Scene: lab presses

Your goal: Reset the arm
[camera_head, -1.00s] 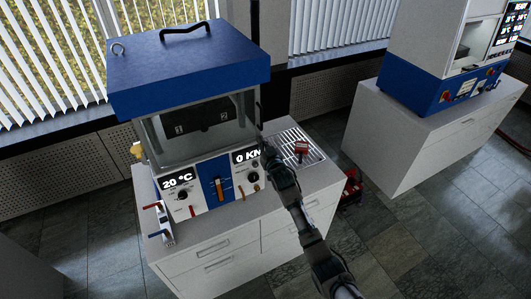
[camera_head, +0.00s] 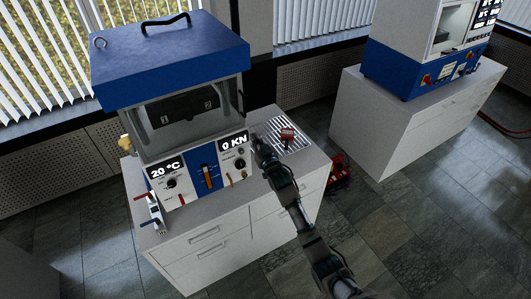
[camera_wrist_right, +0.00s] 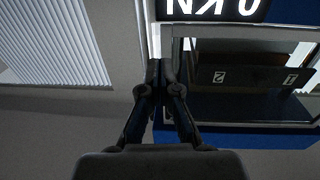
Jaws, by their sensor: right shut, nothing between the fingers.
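My right arm comes in from the bottom right of the head view. Its right gripper (camera_head: 257,142) is at the right end of the press front, beside the 0 KN display (camera_head: 234,143). In the wrist view the right gripper (camera_wrist_right: 163,68) has its two fingers together, with nothing between them. The press (camera_head: 170,60) has a blue top and a chamber with plates marked 1 and 2; the chamber (camera_wrist_right: 250,80) appears upside down in the wrist view. Whether the gripper touches the press I cannot tell. My left gripper is not in view.
The press stands on a white cabinet (camera_head: 210,248). A metal grate (camera_head: 266,132) with a red-topped object (camera_head: 287,135) lies to its right. A second blue and white machine (camera_head: 425,60) stands on another cabinet (camera_head: 385,115). Tiled floor (camera_head: 420,220) lies open at the right.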

